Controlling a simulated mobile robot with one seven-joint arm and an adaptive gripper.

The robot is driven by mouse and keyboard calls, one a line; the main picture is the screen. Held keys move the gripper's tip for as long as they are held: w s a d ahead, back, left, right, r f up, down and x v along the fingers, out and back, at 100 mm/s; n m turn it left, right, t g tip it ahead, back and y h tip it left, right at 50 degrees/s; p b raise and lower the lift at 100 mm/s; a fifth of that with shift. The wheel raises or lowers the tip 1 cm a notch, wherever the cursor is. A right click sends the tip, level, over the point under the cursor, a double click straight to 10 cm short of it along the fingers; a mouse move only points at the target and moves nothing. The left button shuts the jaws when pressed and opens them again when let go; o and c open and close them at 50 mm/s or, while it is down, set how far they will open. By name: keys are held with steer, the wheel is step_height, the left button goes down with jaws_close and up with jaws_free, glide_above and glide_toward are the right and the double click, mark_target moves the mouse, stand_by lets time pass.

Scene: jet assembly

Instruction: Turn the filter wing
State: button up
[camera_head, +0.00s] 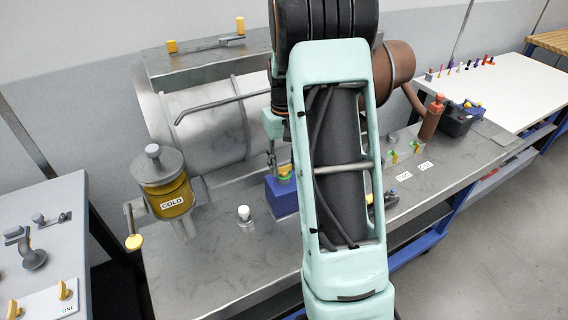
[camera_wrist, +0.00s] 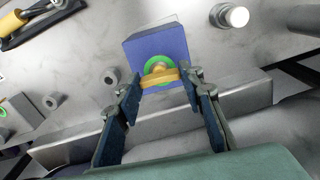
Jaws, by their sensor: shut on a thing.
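The filter wing is a yellow bar (camera_wrist: 160,77) on a green ring on top of a blue box (camera_wrist: 152,48). In the wrist view the bar lies crosswise between my fingertips. My gripper (camera_wrist: 160,80) is shut on the bar, one finger at each end. In the head view the blue box (camera_head: 281,198) stands on the metal bench, with the yellow wing (camera_head: 285,170) at its top. My arm covers much of the middle of the head view, and little of the fingers shows there.
A yellow canister marked COLD (camera_head: 168,197) stands left of the blue box. A small white-topped knob (camera_head: 244,212) is between them. A large metal cylinder (camera_head: 205,122) lies behind. Small green and yellow valves (camera_head: 392,158) are on the bench to the right of my arm.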

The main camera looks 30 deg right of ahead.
mark_target(284, 166)
steer(key=o, duration=1.2)
steer(key=shift+r, duration=0.15)
step_height(284, 166, up, 12)
